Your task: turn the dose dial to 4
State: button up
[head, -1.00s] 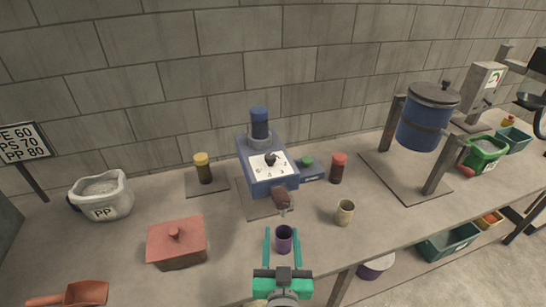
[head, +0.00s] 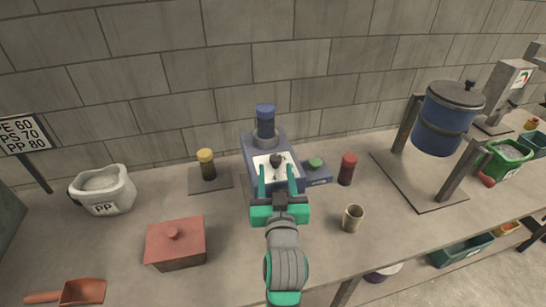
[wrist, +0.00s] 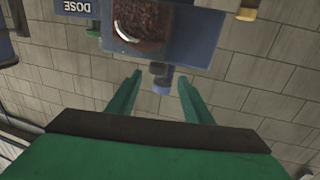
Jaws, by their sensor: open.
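The blue dosing machine (head: 251,150) stands on the bench, with a white dial plate (head: 262,162) on its sloped front. A dark dose knob (head: 276,159) sits on the plate. My gripper (head: 277,170) is open, with its green fingers just in front of the knob; I cannot tell whether they touch it. The fingers and arm cover much of the plate, so the numbers and knob setting cannot be read.
A green button on a blue box (head: 315,163) and a red-brown jar (head: 347,169) stand to the right. A yellow-capped jar (head: 206,164) stands left. A beige cup (head: 352,218) and a red lidded box (head: 175,243) are nearer the front.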

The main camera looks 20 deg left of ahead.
aim_at(276, 162)
jog(key=shift+x, duration=3.15)
jog(key=shift+w+d, duration=0.1)
jog(key=shift+d, duration=0.05)
jog(key=c, duration=1.1)
